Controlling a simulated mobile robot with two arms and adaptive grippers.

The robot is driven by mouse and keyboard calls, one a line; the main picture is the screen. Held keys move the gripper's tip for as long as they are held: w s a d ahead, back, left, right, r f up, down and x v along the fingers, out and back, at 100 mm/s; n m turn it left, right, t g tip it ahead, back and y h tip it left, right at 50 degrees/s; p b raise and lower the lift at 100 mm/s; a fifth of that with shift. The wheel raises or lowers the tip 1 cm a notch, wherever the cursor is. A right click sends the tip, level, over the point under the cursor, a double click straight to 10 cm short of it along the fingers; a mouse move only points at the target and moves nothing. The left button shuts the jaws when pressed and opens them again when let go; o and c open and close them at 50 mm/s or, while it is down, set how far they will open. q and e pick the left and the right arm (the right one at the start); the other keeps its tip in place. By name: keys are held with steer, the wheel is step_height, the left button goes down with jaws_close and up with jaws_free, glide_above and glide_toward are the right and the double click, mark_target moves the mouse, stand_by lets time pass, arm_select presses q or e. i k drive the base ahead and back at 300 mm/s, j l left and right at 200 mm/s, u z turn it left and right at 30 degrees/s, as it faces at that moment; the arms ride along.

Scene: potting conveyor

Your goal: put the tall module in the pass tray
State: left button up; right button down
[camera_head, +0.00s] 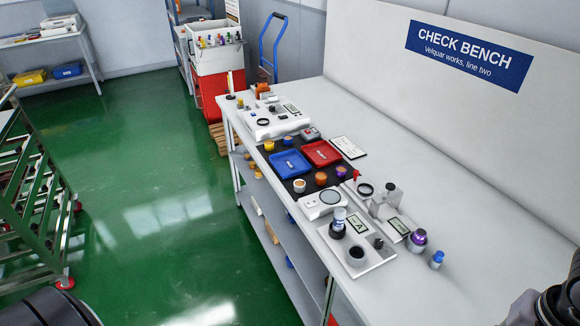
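A blue tray (290,163) and a red tray (322,153) lie side by side on a black mat on the bench; their labels are too small to read. Small orange-topped cylinders (299,186) stand on the mat in front of them. A tall white-and-blue piece (339,217) stands upright in a dark socket on a white test unit. A purple-topped jar (417,240) and a smaller blue-topped one (437,260) stand to its right. I cannot tell which piece is the tall module. Part of an arm shows at the bottom right; neither gripper's fingers are visible.
The long white bench (460,285) has free room at its near end and along its back. A second white device (275,118) stands at the far end.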

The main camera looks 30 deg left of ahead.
mark_target(289, 165)
steer(key=u, duration=1.1)
steer(key=i+u, duration=0.3)
steer(key=i, duration=0.35)
steer(key=i+l+u, duration=0.1)
steer(key=i+u, duration=0.2)
steer(key=i, duration=0.3)
